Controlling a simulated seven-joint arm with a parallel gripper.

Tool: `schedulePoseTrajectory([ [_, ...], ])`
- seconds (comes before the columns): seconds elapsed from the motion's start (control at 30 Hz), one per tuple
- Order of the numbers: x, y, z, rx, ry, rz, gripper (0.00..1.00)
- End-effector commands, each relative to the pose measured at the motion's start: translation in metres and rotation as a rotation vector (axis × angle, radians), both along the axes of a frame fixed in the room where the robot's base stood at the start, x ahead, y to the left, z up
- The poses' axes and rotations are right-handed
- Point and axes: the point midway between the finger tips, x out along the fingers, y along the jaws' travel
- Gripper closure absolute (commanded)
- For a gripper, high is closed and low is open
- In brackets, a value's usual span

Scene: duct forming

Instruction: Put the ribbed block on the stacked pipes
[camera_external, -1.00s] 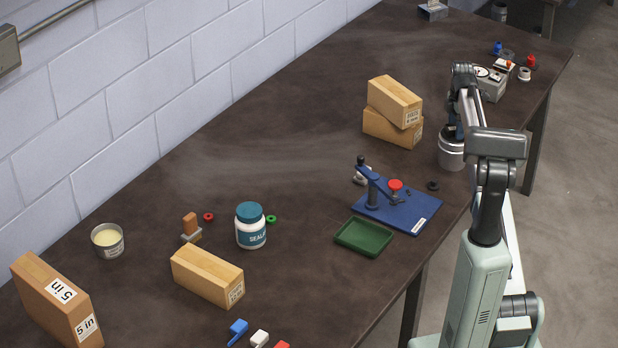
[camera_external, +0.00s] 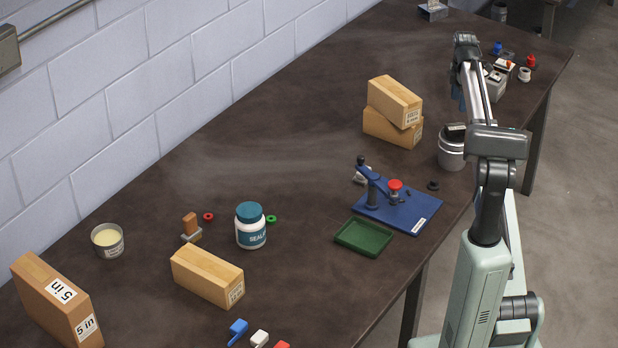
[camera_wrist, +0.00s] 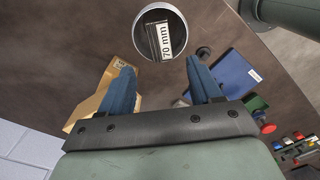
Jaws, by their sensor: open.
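A grey metal cylinder (camera_external: 451,156), which looks like the stacked pipes, stands upright near the table's right edge. A small dark block (camera_external: 455,131), apparently the ribbed block, shows at its top. In the wrist view, the round metal rim (camera_wrist: 139,27) surrounds this block (camera_wrist: 155,44), which bears a "70 mm" label. I cannot tell how deep it sits or make out its ribs clearly. My gripper (camera_external: 458,97) is above the cylinder. In the wrist view, its blue fingers (camera_wrist: 162,85) are apart with nothing between them.
Two stacked tan boxes (camera_external: 393,115) stand left of the cylinder. A blue board with a lever tool (camera_external: 410,212) and a green tray (camera_external: 364,237) lie in front. A grey box with small parts (camera_external: 492,88) stands behind.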

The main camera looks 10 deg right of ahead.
Motion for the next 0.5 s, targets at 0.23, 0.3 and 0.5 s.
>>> schedulePoseTrajectory([
  [0.23, 0.0, 0.0, 0.016, 0.0, 0.0, 0.0, 0.36],
  [0.3, 0.0, 0.0, 0.017, 0.0, 0.0, 0.0, 0.36],
  [0.5, 0.0, 0.0, 0.017, 0.0, 0.001, 0.0, 0.36],
])
